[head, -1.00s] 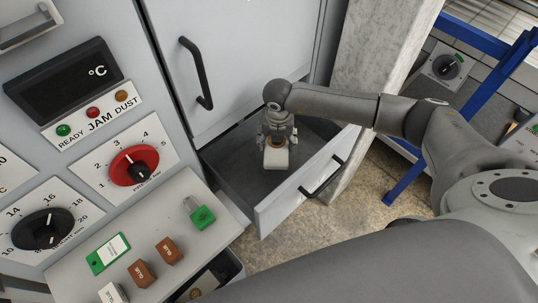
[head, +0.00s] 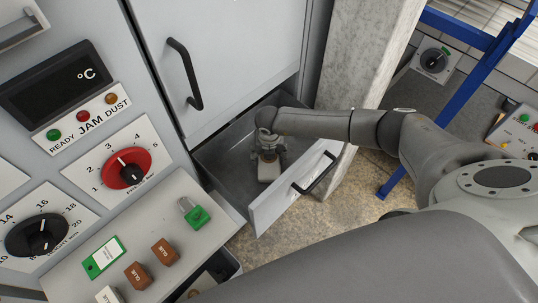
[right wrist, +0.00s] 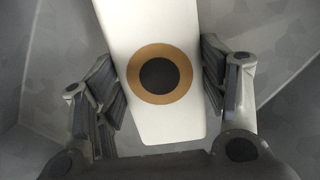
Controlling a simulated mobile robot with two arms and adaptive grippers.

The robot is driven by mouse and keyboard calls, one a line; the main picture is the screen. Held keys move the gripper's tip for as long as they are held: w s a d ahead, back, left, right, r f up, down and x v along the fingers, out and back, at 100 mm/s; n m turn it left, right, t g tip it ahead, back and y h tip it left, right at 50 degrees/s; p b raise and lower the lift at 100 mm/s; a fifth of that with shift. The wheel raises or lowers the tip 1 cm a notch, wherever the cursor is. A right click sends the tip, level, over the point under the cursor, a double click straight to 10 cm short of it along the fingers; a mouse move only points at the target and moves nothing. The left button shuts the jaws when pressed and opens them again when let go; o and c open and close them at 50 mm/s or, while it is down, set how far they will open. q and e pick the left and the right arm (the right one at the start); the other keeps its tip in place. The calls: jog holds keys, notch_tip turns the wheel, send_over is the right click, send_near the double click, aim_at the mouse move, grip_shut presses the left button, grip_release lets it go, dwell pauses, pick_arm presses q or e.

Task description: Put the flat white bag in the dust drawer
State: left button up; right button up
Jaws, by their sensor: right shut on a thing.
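The flat white bag (right wrist: 150,115) is a long white piece with a tan ring around a dark round centre, seen close in the right wrist view. My right gripper (right wrist: 162,85) is shut on it, with one finger against each long side. In the head view the bag (head: 268,172) shows as a small pale shape under my right gripper (head: 268,160). Both are inside the open dust drawer (head: 285,205), low over its dark floor. I cannot tell whether the bag touches the floor. My left gripper is not in view.
A grey cabinet door with a black handle (head: 188,75) is above the drawer. A concrete post (head: 360,60) stands right of the drawer.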

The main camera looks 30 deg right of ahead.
aim_at(269, 161)
jog(key=o, duration=1)
jog(key=shift+f, duration=0.1)
jog(key=r, duration=0.4)
jog(key=s+r, duration=0.1)
jog(key=r, duration=0.7)
jog(key=shift+s+a+r, duration=0.1)
jog(key=shift+s+a, duration=0.25)
